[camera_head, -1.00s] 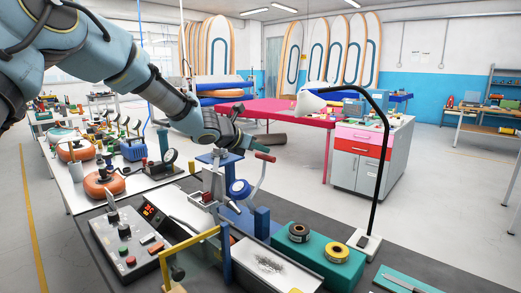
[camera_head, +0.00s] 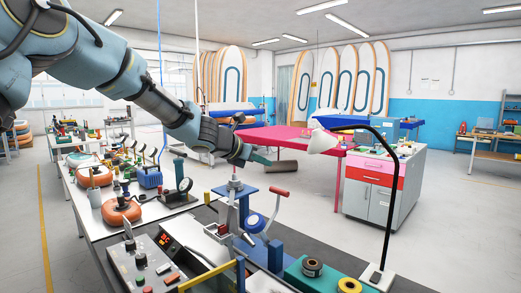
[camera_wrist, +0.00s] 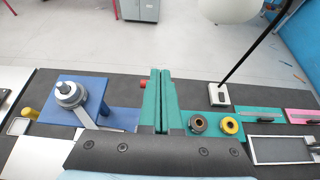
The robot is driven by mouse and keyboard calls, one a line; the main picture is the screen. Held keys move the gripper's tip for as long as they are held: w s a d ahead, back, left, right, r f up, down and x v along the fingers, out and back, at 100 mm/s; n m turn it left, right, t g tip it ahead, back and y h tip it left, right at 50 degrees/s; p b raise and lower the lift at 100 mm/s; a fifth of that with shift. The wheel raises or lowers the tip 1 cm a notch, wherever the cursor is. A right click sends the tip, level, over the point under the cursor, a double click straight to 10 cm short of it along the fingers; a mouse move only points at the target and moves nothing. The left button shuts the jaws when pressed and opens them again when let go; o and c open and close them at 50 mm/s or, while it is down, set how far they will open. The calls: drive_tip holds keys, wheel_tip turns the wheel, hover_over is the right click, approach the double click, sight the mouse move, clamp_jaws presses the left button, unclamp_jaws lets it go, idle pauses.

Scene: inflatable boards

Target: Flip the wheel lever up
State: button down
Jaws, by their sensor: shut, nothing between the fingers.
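The blue wheel device (camera_head: 253,224) stands on the dark bench, with a pale lever rising from it to a red handle (camera_head: 280,192). The lever points up and to the right in the head view. In the wrist view the blue device (camera_wrist: 62,92) with a grey round part is left of my gripper (camera_wrist: 162,72). The teal fingers are together and empty. A small red piece (camera_wrist: 143,84), perhaps the handle, peeks out left of the fingers; the rest is hidden. In the head view my gripper (camera_head: 262,158) is above the handle, apparently not touching it.
A black-stemmed lamp (camera_head: 387,215) stands right of the device. Tape rolls (camera_head: 312,267) lie in front of it on a teal block. A control box (camera_head: 140,262) and yellow bar (camera_head: 208,277) are at front left.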

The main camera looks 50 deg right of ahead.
drive_tip(key=shift+a+r, duration=0.3)
drive_tip(key=shift+r, duration=0.45)
drive_tip(key=shift+a+r, duration=0.25)
drive_tip(key=shift+r, duration=0.45)
drive_tip(key=shift+w, duration=0.1)
drive_tip(key=w+a+f+m+t+y, duration=0.1)
drive_tip(key=w+a+f+m+y, duration=0.2)
drive_tip(key=a, duration=0.8)
drive_tip(key=w+a+f+m+t+y, duration=0.15)
drive_tip(key=w+a+f+m, duration=0.35)
drive_tip(key=a, duration=0.7)
drive_tip(key=w+a+f+m+t+y, duration=0.15)
drive_tip(key=w+a+f, duration=0.3)
drive_tip(key=a, duration=0.65)
drive_tip(key=s+a+f+m+y, duration=0.2)
drive_tip(key=s+a+m, duration=0.1)
drive_tip(key=a, duration=0.7)
drive_tip(key=s+a+f+m+g+y, duration=0.1)
drive_tip(key=s+a+f+m+y, duration=0.1)
drive_tip(key=a, duration=0.8)
drive_tip(key=s+a+f+m+y, duration=0.2)
drive_tip(key=s+a+m, duration=0.1)
drive_tip(key=a, duration=0.7)
drive_tip(key=shift+s+a+m+g, duration=0.15)
drive_tip(key=shift+s+m+g, duration=0.15)
drive_tip(key=shift+m, duration=0.15)
